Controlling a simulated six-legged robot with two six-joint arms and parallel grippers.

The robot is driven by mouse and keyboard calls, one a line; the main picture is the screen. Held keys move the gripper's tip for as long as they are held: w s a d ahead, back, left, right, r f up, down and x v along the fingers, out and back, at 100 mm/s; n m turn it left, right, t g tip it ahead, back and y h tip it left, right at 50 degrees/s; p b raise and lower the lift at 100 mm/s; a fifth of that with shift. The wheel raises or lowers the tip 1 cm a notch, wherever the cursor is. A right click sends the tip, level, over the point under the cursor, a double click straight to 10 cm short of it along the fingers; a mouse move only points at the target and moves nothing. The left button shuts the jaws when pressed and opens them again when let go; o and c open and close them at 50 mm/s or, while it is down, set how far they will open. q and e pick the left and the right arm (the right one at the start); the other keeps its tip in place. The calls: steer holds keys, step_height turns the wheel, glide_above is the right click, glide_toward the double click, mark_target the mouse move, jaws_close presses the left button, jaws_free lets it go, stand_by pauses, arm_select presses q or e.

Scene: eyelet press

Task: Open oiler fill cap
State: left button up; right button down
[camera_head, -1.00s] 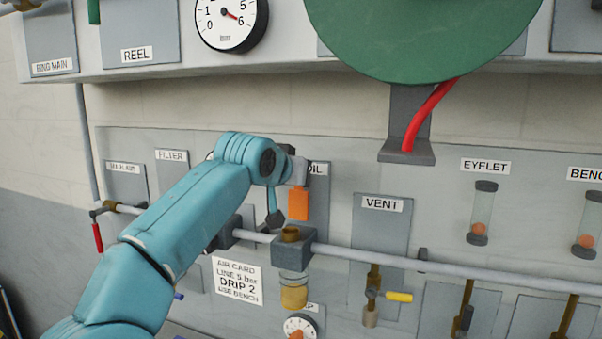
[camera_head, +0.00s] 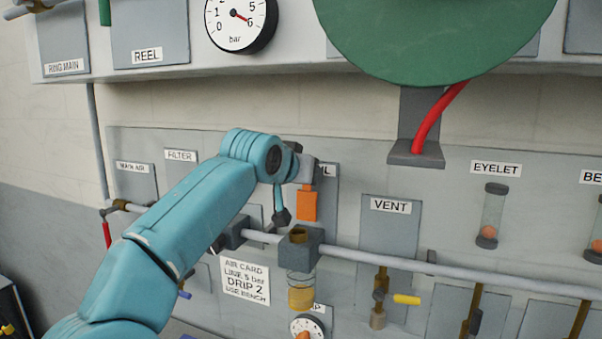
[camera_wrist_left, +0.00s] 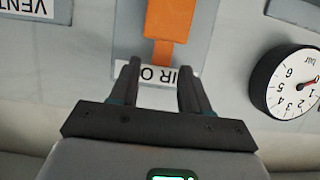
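The oiler shows in the head view as a dark block (camera_head: 313,254) on the grey pipe, with a brass fitting (camera_head: 298,235) on top and a clear bowl of yellow liquid (camera_head: 301,295) below. I cannot tell whether the brass fitting is capped. An orange piece (camera_head: 308,205) is above the oiler; it also shows in the wrist view (camera_wrist_left: 168,22), beyond my fingertips. My left gripper (camera_wrist_left: 160,68) is open and empty, its fingers either side of the partly hidden "AIR O…" label (camera_wrist_left: 155,75). In the head view my arm largely hides this gripper. My right gripper is not in view.
The grey pipe (camera_head: 450,269) runs across the panel. A vent valve with a yellow handle (camera_head: 406,299) is right of the oiler, and a dial (camera_head: 307,327) is below it. The green reel (camera_head: 425,35) and a ledge overhang the panel.

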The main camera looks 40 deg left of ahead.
arm_select(q)
steer(key=b+v, duration=0.3)
steer(key=v, duration=1.4)
